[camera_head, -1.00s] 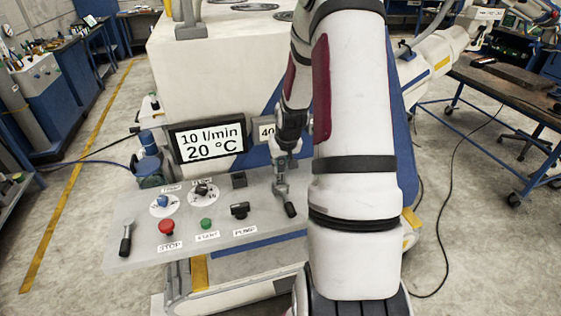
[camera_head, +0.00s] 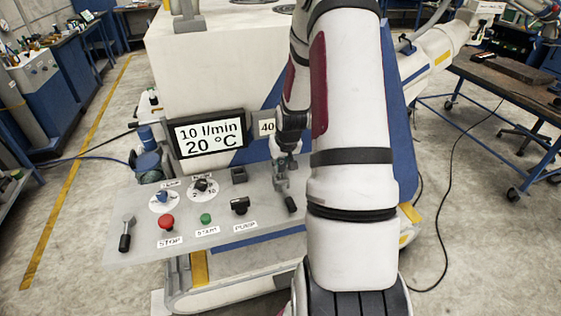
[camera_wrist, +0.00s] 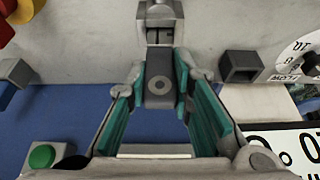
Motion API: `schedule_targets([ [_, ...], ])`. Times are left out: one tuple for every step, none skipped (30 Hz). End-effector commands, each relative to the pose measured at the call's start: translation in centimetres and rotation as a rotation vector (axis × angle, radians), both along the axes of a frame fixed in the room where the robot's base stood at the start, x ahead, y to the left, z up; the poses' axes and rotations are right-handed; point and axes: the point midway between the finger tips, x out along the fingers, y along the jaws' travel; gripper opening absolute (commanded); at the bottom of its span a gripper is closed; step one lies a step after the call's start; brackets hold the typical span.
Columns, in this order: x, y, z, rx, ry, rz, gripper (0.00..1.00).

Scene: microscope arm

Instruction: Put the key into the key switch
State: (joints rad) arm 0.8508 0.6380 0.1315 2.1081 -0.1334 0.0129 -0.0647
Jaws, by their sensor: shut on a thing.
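My gripper (camera_wrist: 160,80) has its teal pads closed around a dark grey piece with a round mark, which looks like the key (camera_wrist: 160,90). In the head view my gripper (camera_head: 282,163) is over the right part of the sloped control panel, partly hidden by my arm. A grey slotted fitting (camera_wrist: 158,22) lies just beyond the fingertips in the wrist view; I cannot tell if it touches the key. A black square socket (camera_wrist: 241,66), possibly the key switch, stands to the right there. It also shows in the head view (camera_head: 239,175), left of my gripper.
The grey panel (camera_head: 140,205) carries a red stop button (camera_head: 166,222), a green start button (camera_head: 205,218), a black pump knob (camera_head: 240,206) and dials. A black-handled lever (camera_head: 126,235) is at the left end. A display (camera_head: 208,138) stands behind the panel.

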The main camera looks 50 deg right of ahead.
Motion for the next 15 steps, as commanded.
schedule_targets([
  [0.0, 0.0, -0.1, 0.000, 0.000, 0.000, 0.00],
  [0.0, 0.0, -0.2, 0.000, 0.000, 0.000, 0.00],
  [0.0, 0.0, -0.3, 0.000, 0.000, 0.000, 0.00],
  [0.0, 0.0, -0.4, 0.000, 0.000, 0.000, 0.00],
  [0.0, 0.0, -0.4, 0.000, 0.000, 0.000, 0.00],
  [0.0, 0.0, -0.5, 0.000, 0.000, 0.000, 0.00],
  [0.0, 0.0, -0.6, 0.000, 0.000, 0.000, 0.00],
  [0.0, 0.0, -0.7, 0.000, 0.000, 0.000, 0.00],
  [0.0, 0.0, -0.8, 0.000, 0.000, 0.000, 0.00],
  [0.0, 0.0, -0.8, 0.000, 0.000, 0.000, 0.00],
  [0.0, 0.0, -0.9, 0.000, 0.000, 0.000, 0.00],
  [0.0, 0.0, -1.0, 0.000, 0.000, 0.000, 0.00],
  [0.0, 0.0, -1.1, 0.000, 0.000, 0.000, 0.00],
  [0.0, 0.0, -1.1, 0.000, 0.000, 0.000, 0.00],
  [0.0, 0.0, -1.2, 0.001, 0.001, 0.000, 0.00],
])
